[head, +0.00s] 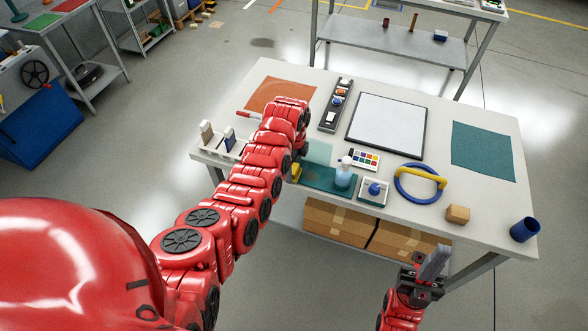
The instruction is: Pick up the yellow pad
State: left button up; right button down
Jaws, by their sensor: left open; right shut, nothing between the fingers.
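A small yellow block (296,172), which looks like the yellow pad, sits near the front edge of the table, at the left end of a dark teal mat (318,178). My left arm reaches over the table from the left and covers part of this area. My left gripper (299,155) points down beside the yellow pad; its fingers are mostly hidden behind the arm, and it is open. I cannot tell whether it touches the pad. My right gripper (434,262) is shut and empty, in front of the table and below its top.
Near the pad stand a bottle (343,172), a blue-knobbed box (374,191) and a colour-patch card (365,159). A blue ring with a yellow grip (423,172), a wooden block (457,214) and a blue cup (524,229) lie right. A white rack (222,145) stands left.

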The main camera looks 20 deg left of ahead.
pick_arm(q)
jog(key=shift+s+f, duration=0.1)
jog(key=shift+f, duration=0.7)
jog(key=c, duration=1.3)
